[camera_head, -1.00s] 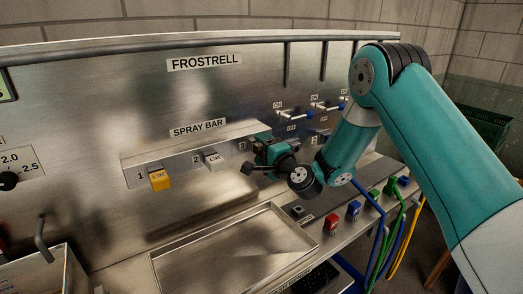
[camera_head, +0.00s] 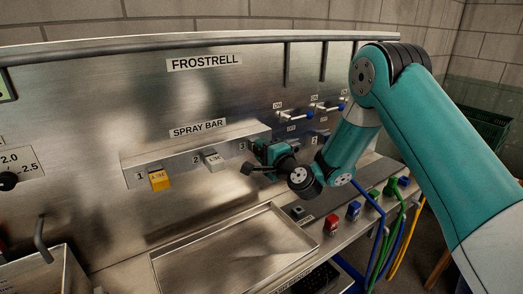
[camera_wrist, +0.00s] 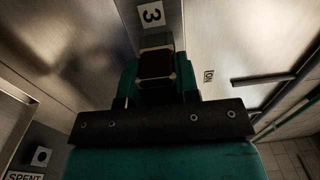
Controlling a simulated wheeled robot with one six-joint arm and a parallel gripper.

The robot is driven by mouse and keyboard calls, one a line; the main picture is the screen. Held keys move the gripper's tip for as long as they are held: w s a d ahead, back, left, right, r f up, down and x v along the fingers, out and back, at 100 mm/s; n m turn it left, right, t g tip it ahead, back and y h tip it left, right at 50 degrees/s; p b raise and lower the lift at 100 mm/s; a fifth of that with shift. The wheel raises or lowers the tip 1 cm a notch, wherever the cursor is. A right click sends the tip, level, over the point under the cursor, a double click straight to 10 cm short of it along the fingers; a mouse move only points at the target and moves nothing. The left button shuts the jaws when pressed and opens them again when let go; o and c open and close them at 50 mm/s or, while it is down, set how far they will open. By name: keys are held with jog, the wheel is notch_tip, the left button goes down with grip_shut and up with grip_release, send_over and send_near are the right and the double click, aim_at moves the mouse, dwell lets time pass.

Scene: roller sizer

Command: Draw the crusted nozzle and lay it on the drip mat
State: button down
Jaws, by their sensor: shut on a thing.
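My gripper (camera_head: 262,151) is at position 3 of the spray bar (camera_head: 222,140), at the bar's right end. In the wrist view my gripper (camera_wrist: 157,88) is shut on a dark brown block with pale edges, the nozzle (camera_wrist: 157,66), just below the label 3. In the head view my gripper hides this nozzle. I cannot tell whether it is still seated in the bar. A dark, perforated-looking surface at the bottom edge (camera_head: 318,279) may be the drip mat; it is partly cut off.
A yellow nozzle (camera_head: 159,180) sits at position 1 and a pale grey one (camera_head: 211,160) at position 2. A shallow metal tray (camera_head: 165,262) lies below, empty. A SPENT label (camera_wrist: 25,176) shows lower left.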

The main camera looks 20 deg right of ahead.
jog(key=shift+s+b, duration=0.1)
jog(key=shift+b, duration=0.2)
jog(key=shift+b+v, duration=2.85)
jog(key=shift+b, duration=0.8)
jog(key=shift+d, duration=0.1)
jog(key=shift+f, duration=0.1)
